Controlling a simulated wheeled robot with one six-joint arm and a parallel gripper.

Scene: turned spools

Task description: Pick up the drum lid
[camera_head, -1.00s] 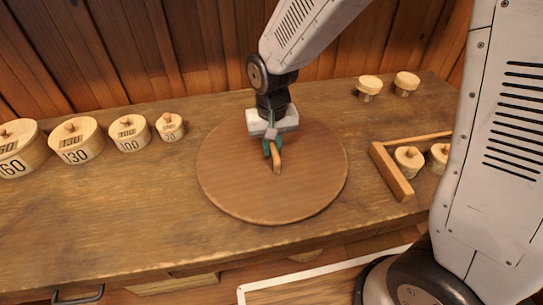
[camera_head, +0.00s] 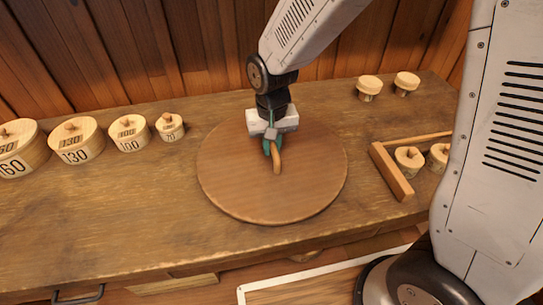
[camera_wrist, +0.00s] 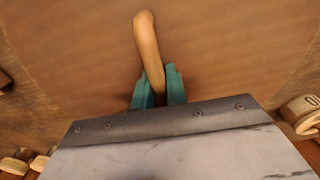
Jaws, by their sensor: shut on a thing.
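The drum lid (camera_head: 235,182) is a large round brown wooden disc on the workbench, with a curved wooden handle (camera_head: 277,162) at its middle. My gripper (camera_head: 272,147) is over the lid, its teal fingers shut on the handle. In the wrist view the handle (camera_wrist: 148,45) rises from between the teal fingers (camera_wrist: 158,88), and the lid's surface (camera_wrist: 230,50) fills most of the picture. The lid appears to lie flat on the bench; I cannot tell whether there is any gap beneath it.
Several lidded wooden drums with numbers, such as the one marked 130 (camera_head: 78,142), stand in a row at the left. At the right are a wooden rack (camera_head: 392,172) with small knobbed pieces and two small spools (camera_head: 369,87) behind. A plank wall (camera_head: 180,50) closes the back.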

